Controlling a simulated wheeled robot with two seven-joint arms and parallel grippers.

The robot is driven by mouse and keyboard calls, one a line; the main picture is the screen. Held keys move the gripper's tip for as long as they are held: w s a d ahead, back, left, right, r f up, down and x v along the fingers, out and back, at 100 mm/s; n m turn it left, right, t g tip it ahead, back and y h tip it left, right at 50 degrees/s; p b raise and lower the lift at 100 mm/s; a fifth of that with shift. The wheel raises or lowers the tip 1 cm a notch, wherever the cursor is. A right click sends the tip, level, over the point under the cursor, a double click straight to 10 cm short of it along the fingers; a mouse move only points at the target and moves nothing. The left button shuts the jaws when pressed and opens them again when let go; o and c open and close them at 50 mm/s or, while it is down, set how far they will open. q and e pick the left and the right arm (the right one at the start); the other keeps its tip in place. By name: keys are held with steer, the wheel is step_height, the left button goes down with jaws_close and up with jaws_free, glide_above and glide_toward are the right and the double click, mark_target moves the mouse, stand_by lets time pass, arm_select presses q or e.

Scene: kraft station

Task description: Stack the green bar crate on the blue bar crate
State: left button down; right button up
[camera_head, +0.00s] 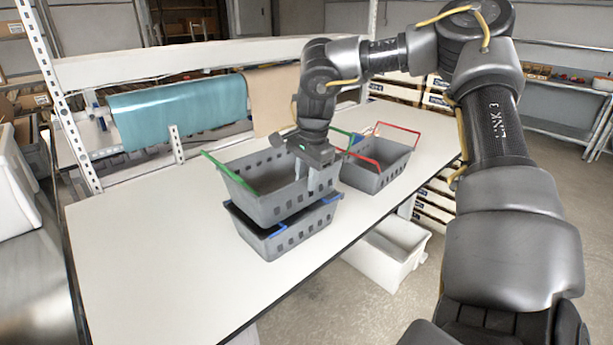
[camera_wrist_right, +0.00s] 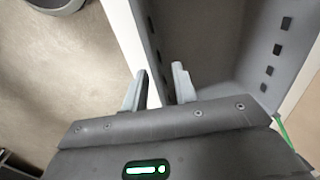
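The green bar crate (camera_head: 268,207) is grey, with one green bar raised at its left and another green bar at its right end. It sits above the blue bar crate (camera_head: 290,241), a grey crate whose blue bars show near its rim. The upper crate looks roughly aligned with the lower one; I cannot tell whether it is fully seated. My right gripper (camera_head: 311,182) is at the right end of the upper crate. In the right wrist view its fingers (camera_wrist_right: 158,88) stand apart on either side of a crate wall (camera_wrist_right: 150,40), with a visible gap. My left gripper is out of view.
A grey crate with red bars (camera_head: 373,178) stands close to the right on the white table (camera_head: 150,270). A white bin (camera_head: 385,262) is below the table's front edge. A rack with teal (camera_head: 180,105) and brown rolls is behind. The table's left part is clear.

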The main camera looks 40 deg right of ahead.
steer(key=shift+r, duration=0.25)
step_height(320, 180, up, 10)
steer(key=s+b, duration=0.1)
steer(key=shift+s, duration=0.3)
stand_by(0.3)
